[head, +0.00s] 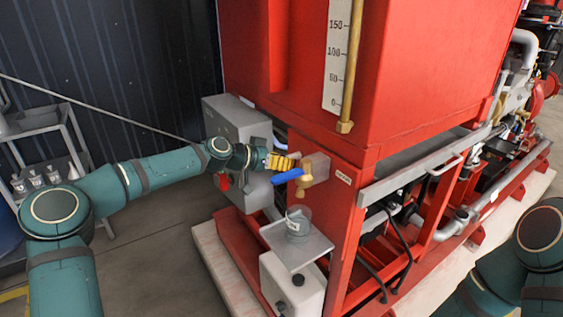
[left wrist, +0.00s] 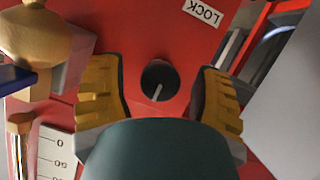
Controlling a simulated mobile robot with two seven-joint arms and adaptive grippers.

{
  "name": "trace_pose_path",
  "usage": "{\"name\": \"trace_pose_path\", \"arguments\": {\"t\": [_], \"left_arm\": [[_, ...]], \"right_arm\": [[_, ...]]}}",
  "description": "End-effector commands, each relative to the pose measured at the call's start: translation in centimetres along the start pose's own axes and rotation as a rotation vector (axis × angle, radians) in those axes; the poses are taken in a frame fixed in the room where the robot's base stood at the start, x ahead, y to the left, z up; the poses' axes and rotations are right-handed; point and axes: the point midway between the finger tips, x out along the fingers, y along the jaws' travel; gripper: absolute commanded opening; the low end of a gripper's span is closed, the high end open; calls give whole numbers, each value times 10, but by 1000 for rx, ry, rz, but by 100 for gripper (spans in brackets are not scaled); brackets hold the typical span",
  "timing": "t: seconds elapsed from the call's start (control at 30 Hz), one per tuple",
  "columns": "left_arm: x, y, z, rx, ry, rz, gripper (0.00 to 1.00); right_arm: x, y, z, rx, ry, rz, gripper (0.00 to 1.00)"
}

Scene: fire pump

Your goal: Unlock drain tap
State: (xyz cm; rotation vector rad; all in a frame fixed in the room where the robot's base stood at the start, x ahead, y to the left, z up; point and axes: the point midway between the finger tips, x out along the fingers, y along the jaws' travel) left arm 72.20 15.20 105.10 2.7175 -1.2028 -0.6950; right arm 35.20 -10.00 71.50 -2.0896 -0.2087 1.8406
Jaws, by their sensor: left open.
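The drain tap is a brass valve (head: 305,182) with a blue lever (head: 288,176) on the red tank's front. Its brass body (left wrist: 30,45) and part of the blue lever (left wrist: 15,80) show at the left wrist view's upper left. A small round black knob (left wrist: 159,80) with a pale line sits on the red panel below a LOCK label (left wrist: 203,12), seen upside down. My left gripper (head: 284,162) is by the panel, just behind the lever in the head view. In the left wrist view its open yellow fingers (left wrist: 160,98) lie either side of the knob, with gaps visible. My right gripper is out of view.
A clear cup (head: 298,221) stands on a grey tray (head: 318,246) below the tap. A grey control box (head: 232,122) stands close to my left forearm. A shelf (head: 42,125) with several vessels is at left. Open floor (head: 150,270) lies in front.

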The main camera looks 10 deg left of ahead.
Motion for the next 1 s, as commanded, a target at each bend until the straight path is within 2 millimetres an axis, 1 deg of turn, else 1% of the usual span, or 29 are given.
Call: {"name": "trace_pose_path", "arguments": {"t": [0.03,0.07,0.1,0.17,0.2,0.23,0.67,0.87,1.0], "left_arm": [[0,0,0,0,0,0,63],[0,0,0,0,0,0,53],[0,0,0,0,0,0,39],[0,0,0,0,0,0,18],[0,0,0,0,0,0,4],[0,0,0,0,0,0,0],[0,0,0,-28,0,13,0],[0,0,0,-117,-1,50,0],[0,0,0,-219,0,92,0]], "right_arm": [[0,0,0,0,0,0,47],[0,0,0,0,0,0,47],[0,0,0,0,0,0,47],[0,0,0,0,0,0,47],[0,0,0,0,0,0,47],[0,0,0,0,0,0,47],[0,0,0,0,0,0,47],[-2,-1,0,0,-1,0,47],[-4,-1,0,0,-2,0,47]]}}
